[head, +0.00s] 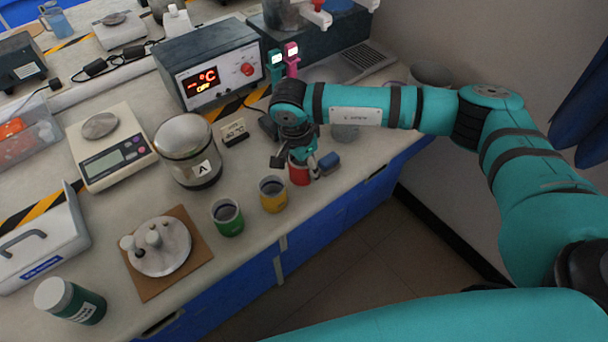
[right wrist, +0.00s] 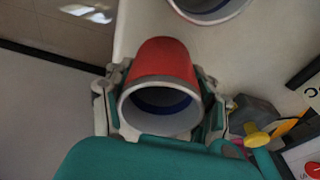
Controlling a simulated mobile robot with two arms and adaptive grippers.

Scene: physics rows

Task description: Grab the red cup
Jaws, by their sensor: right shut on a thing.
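The red cup (head: 299,173) stands on the bench near its front edge, at the right end of a row of cups in the head view. It also shows large in the right wrist view (right wrist: 162,68), with its pale rim and dark blue inside toward the camera. My right gripper (head: 300,164) is over the red cup, its fingers on both sides of it. In the right wrist view the fingers (right wrist: 160,100) are shut on the cup's sides. I cannot tell whether the cup touches the bench. My left gripper is not in view.
A yellow cup (head: 273,195) and a green cup (head: 228,217) stand to the left of the red cup. A metal pot (head: 188,152) and a scale (head: 110,146) stand further left. The floor (head: 370,255) drops off in front.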

